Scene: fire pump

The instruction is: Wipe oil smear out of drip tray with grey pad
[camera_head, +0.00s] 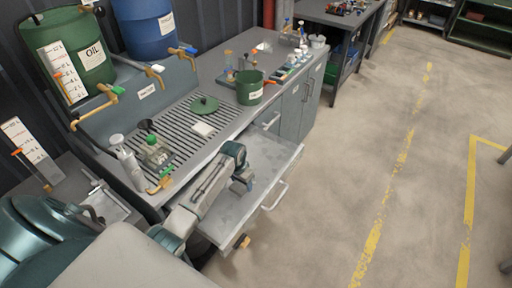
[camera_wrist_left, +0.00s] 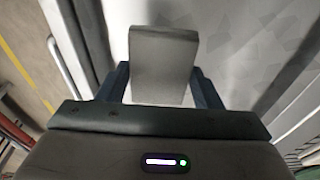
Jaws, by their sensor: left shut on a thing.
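The drip tray (camera_head: 262,197) is a grey metal pan pulled out from under the bench front. It also fills the background of the left wrist view (camera_wrist_left: 235,40). My left gripper (camera_head: 242,184) is over the tray, reaching in from the lower left. It is shut on a grey pad (camera_wrist_left: 163,62), which stands between the two fingers in the left wrist view. Whether the pad touches the tray floor I cannot tell. The tray floor shows faint mottled patches, but no clear oil smear; my arm hides part of it. My right gripper is not in view.
Above the tray, the bench has a slatted grille (camera_head: 182,132) with a white block, bottles and a green lid. A green bucket (camera_head: 250,88) stands farther back. Green oil (camera_head: 75,50) and blue (camera_head: 150,28) drums stand behind. Open floor lies right.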

